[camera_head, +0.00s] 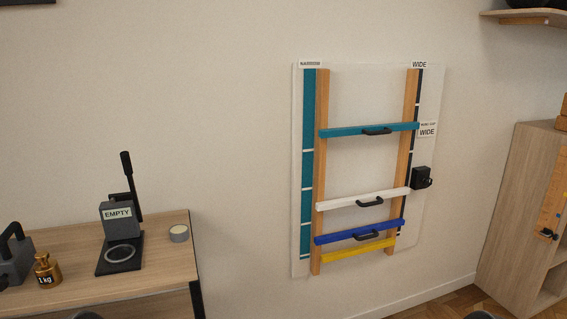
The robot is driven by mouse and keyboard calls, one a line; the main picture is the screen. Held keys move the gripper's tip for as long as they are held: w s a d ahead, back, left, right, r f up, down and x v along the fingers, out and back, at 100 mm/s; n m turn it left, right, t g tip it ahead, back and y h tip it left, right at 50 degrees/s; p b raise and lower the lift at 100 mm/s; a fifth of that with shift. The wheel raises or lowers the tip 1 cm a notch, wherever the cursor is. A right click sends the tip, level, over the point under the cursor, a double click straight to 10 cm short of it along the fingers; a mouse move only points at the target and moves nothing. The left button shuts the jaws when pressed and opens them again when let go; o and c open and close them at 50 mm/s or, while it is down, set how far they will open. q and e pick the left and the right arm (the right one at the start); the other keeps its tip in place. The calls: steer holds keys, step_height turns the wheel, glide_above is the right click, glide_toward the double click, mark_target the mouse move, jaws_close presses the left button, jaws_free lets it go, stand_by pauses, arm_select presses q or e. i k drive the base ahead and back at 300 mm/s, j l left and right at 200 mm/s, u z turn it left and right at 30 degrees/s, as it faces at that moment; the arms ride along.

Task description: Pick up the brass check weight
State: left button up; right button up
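The brass check weight (47,271) is gold-coloured, with a knob on top and a dark "1 kg" label. It stands upright on the wooden table (165,240) at the lower left. Small dark rounded shapes show at the bottom edge, one near the table and one further right. I cannot tell whether they are parts of my grippers. Neither gripper can be made out in this view.
A grey kettlebell-like weight (13,256) stands left of the brass weight. A wall board (369,185) holds coloured bars. A wooden cabinet (517,200) stands at the right.

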mark_target(47, 271)
steer(key=u, duration=1.45)
steer(key=z, duration=0.4)
steer(key=i+j+z, duration=0.1)
steer(key=j+z, duration=0.2)
steer(key=z, duration=0.15)
steer(key=j+z, duration=0.3)
steer(key=z, duration=0.2)
steer(key=j+z, duration=0.55)
steer(key=j, duration=0.35)
steer(key=k+j, duration=0.1)
steer(key=j, duration=0.3)
steer(key=k+j+z, duration=0.15)
steer(key=j, duration=0.3)
steer(key=i, duration=0.05)
